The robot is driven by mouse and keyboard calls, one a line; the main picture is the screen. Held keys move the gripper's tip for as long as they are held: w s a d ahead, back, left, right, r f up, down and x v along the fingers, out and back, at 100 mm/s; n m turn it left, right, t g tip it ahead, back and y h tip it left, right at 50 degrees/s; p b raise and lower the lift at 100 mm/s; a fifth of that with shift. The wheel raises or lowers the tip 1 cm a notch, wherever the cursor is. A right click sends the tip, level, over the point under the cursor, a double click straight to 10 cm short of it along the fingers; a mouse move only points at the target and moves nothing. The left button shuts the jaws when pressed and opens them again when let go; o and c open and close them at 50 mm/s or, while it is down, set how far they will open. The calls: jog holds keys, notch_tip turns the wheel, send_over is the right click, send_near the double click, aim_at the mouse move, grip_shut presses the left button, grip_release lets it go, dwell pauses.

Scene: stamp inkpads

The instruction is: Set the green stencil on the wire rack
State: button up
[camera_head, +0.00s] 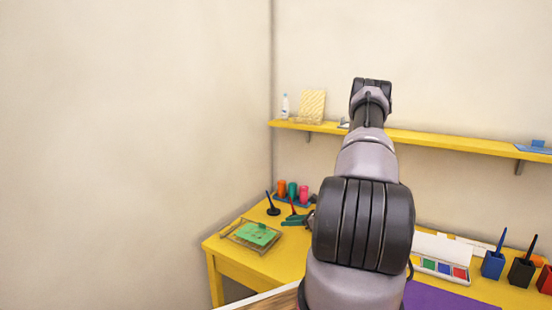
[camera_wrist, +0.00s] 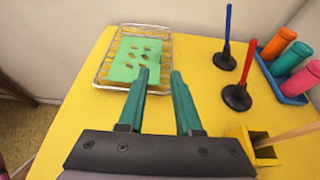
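The green stencil (camera_wrist: 138,58) is a flat sheet with several small cut-outs. It lies on the wire rack (camera_wrist: 104,70), within its rim, at the far left of the yellow table. In the head view the stencil (camera_head: 257,233) also shows on the rack (camera_head: 230,237). My gripper (camera_wrist: 160,74) has teal fingers, spread apart with nothing between them. Its tips are at the near right side of the rack in the wrist view, and one finger hides part of the stencil's near edge. I cannot tell the height of the tips above the table.
Two stampers, blue-handled (camera_wrist: 227,55) and red-handled (camera_wrist: 240,88), stand right of the rack. A blue tray (camera_wrist: 290,96) holds orange, green and pink bottles. A yellow container (camera_wrist: 262,150) is near my gripper. A shelf (camera_head: 450,143) runs along the wall.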

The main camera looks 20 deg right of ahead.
jog(key=s+a+r+n+g+y, duration=0.15)
jog(key=a+r+n, duration=0.3)
jog(key=r, duration=0.45)
jog(key=s+a+r+n+g, duration=0.1)
jog(key=a+r+n+g, duration=0.3)
jog(key=r, duration=0.4)
jog(key=s+a+r+n+g+y, duration=0.1)
jog(key=a+r+n, duration=0.4)
jog(key=r, duration=0.4)
jog(key=s+a+r+n+h, duration=0.2)
jog(key=s+r+n, duration=0.1)
jog(key=s+r, duration=0.3)
jog(key=s+a+r+n+t+h, duration=0.1)
jog(key=s+r+n+h, duration=0.2)
jog(key=s+r, duration=0.4)
jog(key=s+a+r+n+t+h, duration=0.1)
jog(key=s+a+r+n+h, duration=0.1)
jog(key=s+r+n, duration=0.3)
jog(key=s+r+h, duration=0.1)
jog(key=s+r, duration=0.1)
jog(key=s, duration=0.1)
jog(key=shift+s+a+r, duration=0.2)
jog(key=shift+s+a, duration=0.1)
jog(key=shift+s, duration=0.05)
jog(key=shift+t, duration=0.25)
